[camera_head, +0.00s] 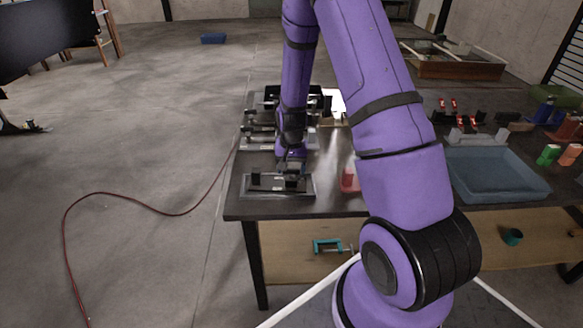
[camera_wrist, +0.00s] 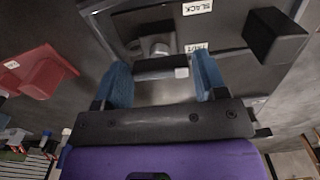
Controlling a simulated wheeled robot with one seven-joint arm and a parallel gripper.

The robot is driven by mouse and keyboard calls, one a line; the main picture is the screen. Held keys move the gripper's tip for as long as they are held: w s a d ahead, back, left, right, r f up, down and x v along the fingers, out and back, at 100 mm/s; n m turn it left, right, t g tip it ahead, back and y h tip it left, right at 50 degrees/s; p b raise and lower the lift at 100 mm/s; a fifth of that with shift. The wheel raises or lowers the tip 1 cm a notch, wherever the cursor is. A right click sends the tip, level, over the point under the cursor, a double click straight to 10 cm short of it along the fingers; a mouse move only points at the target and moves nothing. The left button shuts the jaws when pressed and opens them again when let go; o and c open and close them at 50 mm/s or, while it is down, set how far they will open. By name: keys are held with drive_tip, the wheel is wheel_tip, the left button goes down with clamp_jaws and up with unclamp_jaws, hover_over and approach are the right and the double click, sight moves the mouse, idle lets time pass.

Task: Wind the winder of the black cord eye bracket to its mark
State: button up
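The black cord eye bracket appears as a plate with raised dark blocks (camera_head: 265,190) at the table's near left corner in the head view. In the wrist view, its dark plate (camera_wrist: 228,30) carries a "BLACK" label and a second, partly readable label. A grey round post (camera_wrist: 155,45) and a dark bar with a pale end (camera_wrist: 165,67), seemingly the winder, show at the fingers. My gripper (camera_wrist: 163,72) has its blue fingers wide apart, one on each side of the bar; contact cannot be told. In the head view my gripper (camera_head: 290,167) is low over the plate. No mark is readable.
A black block (camera_wrist: 275,36) rises right of the fingers. A red block (camera_wrist: 35,72) lies to the left; in the head view a red part (camera_head: 349,178) sits right of the plate. More fixtures (camera_head: 260,135) stand behind. A blue-grey tray (camera_head: 495,175) is at right.

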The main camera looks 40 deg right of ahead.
drive_tip(key=shift+o, duration=1.1)
wheel_tip(320, 180, up, 11)
wheel_tip(320, 180, up, 12)
drive_tip(key=n+t, duration=0.1)
drive_tip(key=n, duration=0.1)
hover_over(291, 169)
drive_tip(key=s+a, duration=0.4)
drive_tip(key=s+a+r+n+t, duration=0.2)
drive_tip(key=s+a+r, duration=0.25)
drive_tip(key=r, duration=0.35)
drive_tip(key=s+a+r+n+t, duration=0.1)
drive_tip(key=s+r, duration=0.3)
drive_tip(key=s, duration=0.5)
drive_tip(key=s+a+r+n+t, duration=0.1)
drive_tip(key=s+a+r+n, duration=0.2)
drive_tip(key=s, duration=0.6)
drive_tip(key=shift+a+r, duration=0.15)
drive_tip(key=shift+r, duration=0.4)
